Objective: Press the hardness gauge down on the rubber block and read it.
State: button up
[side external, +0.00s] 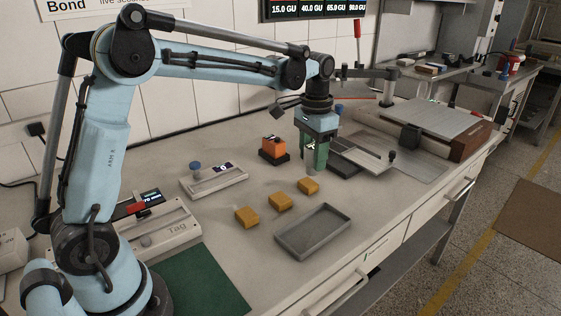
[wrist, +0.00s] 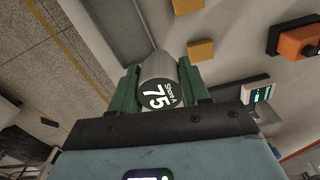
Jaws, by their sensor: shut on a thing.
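My gripper (side external: 313,162) is shut on the hardness gauge (wrist: 158,82), a grey cylinder between its green fingers. The gauge's round dark face reads "75" and "Shore A" in the wrist view. The gauge (side external: 310,168) points down, low over the bench; its lower tip is hard to make out, so I cannot tell whether it touches anything. Several yellow-orange blocks lie in a row to the left of my gripper, including a near one (side external: 246,217), a middle one (side external: 280,201) and the closest one (side external: 308,186). I cannot tell whether one is the rubber block.
An empty grey tray (side external: 313,251) lies in front of the blocks. An orange device (side external: 274,147) stands behind left of my gripper. A flat metal fixture (side external: 360,155) is close on its right. A white instrument (side external: 214,180) and a tester marked "Tag" (side external: 177,228) stand to the left.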

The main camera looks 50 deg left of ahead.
jog(key=shift+s+a+f, duration=0.75)
jog(key=shift+a+f, duration=0.3)
jog(key=shift+f, duration=0.35)
jog(key=shift+s+a+f, duration=0.75)
jog(key=shift+a+f, duration=0.35)
jog(key=shift+f, duration=0.25)
jog(key=shift+s+a+f, duration=0.75)
jog(key=shift+a+f, duration=0.3)
jog(key=shift+f, duration=0.35)
jog(key=shift+f, duration=0.5)
jog(key=o, duration=1.1)
jog(key=shift+r, duration=0.15)
